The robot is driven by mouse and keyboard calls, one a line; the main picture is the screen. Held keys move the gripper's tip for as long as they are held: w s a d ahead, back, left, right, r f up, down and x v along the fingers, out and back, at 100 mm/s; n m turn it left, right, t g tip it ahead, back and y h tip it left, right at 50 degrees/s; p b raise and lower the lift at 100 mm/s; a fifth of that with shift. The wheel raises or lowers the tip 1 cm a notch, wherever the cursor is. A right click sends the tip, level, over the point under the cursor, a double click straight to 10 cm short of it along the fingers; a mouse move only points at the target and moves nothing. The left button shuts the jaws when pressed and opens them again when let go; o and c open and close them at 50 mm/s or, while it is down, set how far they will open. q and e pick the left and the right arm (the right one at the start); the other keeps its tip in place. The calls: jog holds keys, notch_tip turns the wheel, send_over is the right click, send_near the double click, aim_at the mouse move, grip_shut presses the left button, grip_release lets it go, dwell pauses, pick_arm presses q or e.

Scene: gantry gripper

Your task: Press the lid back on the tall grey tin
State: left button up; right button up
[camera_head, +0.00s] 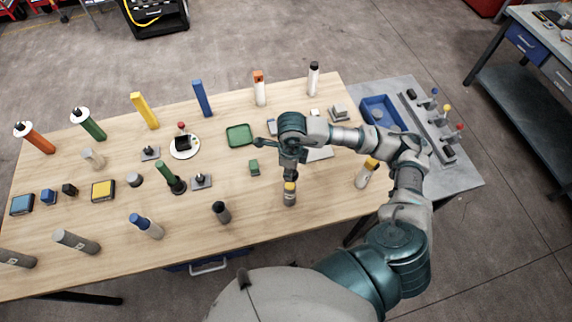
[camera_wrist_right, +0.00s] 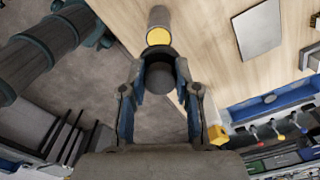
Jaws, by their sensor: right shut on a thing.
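The grey tin (camera_head: 289,199) with a yellow top stands upright near the front edge of the wooden table. It also shows in the right wrist view (camera_wrist_right: 158,17), its yellow face towards the camera. My right gripper (camera_head: 293,173) is above the tin, pointing down. In the right wrist view its two fingers (camera_wrist_right: 160,84) are shut on a dark round piece (camera_wrist_right: 162,76), which looks like the lid. The dark piece overlaps the lower edge of the yellow face in that view. I cannot tell whether they touch. My left gripper is not in view.
A dark-topped cylinder (camera_head: 221,212) stands left of the tin and a yellow-topped white one (camera_head: 366,174) right of it. A small green block (camera_head: 254,168) and a green tray (camera_head: 239,135) lie behind. A blue bin (camera_head: 381,112) is on the grey side table.

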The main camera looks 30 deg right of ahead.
jog(key=shift+f+m, duration=0.1)
jog(key=shift+m, duration=0.2)
notch_tip(320, 180, down, 5)
jog(key=b, duration=0.3)
jog(key=shift+f+b, duration=0.2)
jog(key=shift+b, duration=0.1)
jog(key=shift+f+b, duration=0.4)
jog(key=shift+b, duration=0.05)
jog(key=shift+a+r, duration=0.1)
jog(key=shift+r, duration=0.05)
jog(key=shift+f+b, duration=0.2)
jog(key=shift+b, duration=0.9)
dwell(1.6)
jog(key=o, duration=1.4)
